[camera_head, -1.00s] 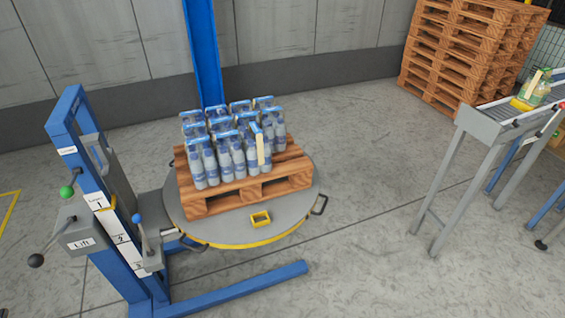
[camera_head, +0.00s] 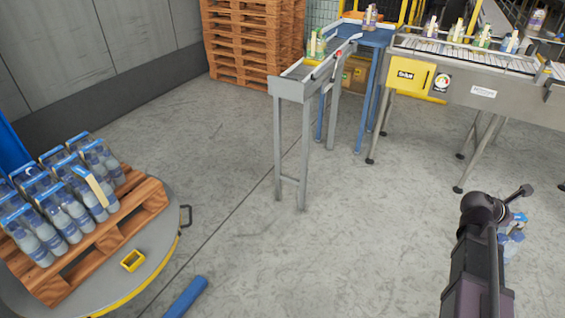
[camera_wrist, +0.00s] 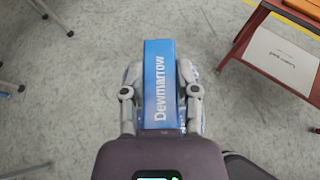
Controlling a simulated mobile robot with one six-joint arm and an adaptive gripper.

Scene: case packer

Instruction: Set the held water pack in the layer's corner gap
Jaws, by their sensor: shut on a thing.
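My gripper (camera_wrist: 160,112) is shut on a water pack (camera_wrist: 158,75), with one finger on each side. The pack has a blue top band reading "Dewmarrow" and clear bottles under it. In the head view the held pack (camera_head: 513,238) is at the right, partly hidden behind my arm, well away from the pallet. The layer of blue-topped water packs (camera_head: 60,195) stands on a wooden pallet (camera_head: 122,232) at the left, cut off by the picture edge. Bare pallet boards show on its right side. A cream strip stands against one pack there. The exact corner gap is unclear.
A grey roller conveyor (camera_head: 300,85) stands mid-view, a larger conveyor (camera_head: 465,85) at right. Stacked pallets (camera_head: 245,40) stand behind. Open floor lies between turntable and arm.

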